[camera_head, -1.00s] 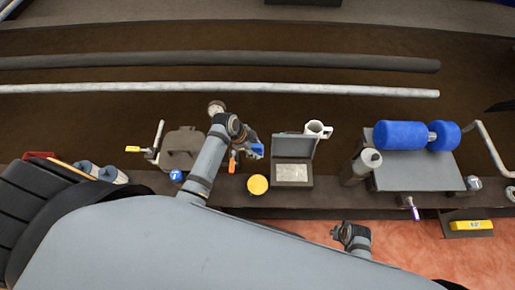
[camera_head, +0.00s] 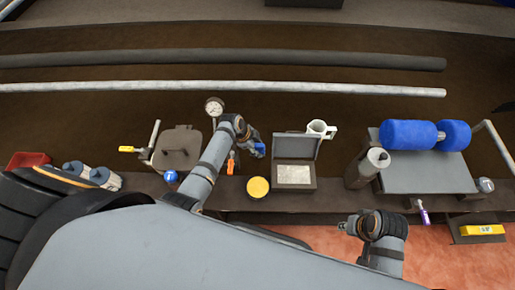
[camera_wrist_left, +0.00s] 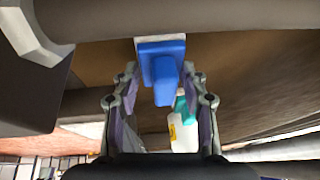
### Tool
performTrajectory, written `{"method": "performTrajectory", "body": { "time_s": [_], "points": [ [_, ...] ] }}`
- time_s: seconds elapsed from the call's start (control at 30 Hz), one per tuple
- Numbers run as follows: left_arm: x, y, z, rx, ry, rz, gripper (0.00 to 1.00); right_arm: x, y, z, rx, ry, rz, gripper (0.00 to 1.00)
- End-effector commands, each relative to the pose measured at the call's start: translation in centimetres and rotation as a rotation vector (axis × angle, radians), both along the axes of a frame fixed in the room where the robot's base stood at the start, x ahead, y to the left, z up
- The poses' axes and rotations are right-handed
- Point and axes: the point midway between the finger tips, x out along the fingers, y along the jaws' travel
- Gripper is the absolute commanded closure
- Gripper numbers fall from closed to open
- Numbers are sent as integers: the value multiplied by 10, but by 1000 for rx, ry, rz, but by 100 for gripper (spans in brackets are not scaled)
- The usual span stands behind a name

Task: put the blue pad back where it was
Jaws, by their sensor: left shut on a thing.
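The blue pad (camera_head: 259,149) is at the fingertips of my left gripper (camera_head: 250,140), left of the open grey box. In the left wrist view the pad (camera_wrist_left: 162,68) shows as a blue block with a raised grip and a pale edge. My left gripper (camera_wrist_left: 164,82) is shut on it there, with a finger on each side. The pad's underside is hidden, and I cannot tell whether it touches a surface. My right gripper (camera_head: 346,226) is in front of the bench at the lower right, apart from the pad; its jaws are too small to read.
The open grey box (camera_head: 295,187) stands right of the pad, with a white mug (camera_head: 320,129) behind it. A yellow round lid (camera_head: 258,187) and an orange-handled tool (camera_head: 230,168) are close by. A grey cylinder (camera_head: 361,176) and blue roller (camera_head: 408,134) are further right.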

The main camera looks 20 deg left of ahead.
Motion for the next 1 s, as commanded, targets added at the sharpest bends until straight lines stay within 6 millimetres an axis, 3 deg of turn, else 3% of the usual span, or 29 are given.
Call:
{"method": "performTrajectory", "body": {
  "time_s": [0.27,0.3,0.43,0.8,1.0],
  "points": [
    [0,0,-2,-1,0,0,86,1,0,-3,2,-6,0,79],
    [0,0,-1,-1,0,0,51,0,0,-2,2,-6,0,79],
    [0,0,-1,-1,0,0,34,0,0,-2,2,-6,0,79],
    [0,1,5,0,-1,0,34,-1,0,3,0,0,-1,79],
    [-8,13,39,1,-1,0,34,6,-10,-31,-23,17,-15,79]
  ]
}}
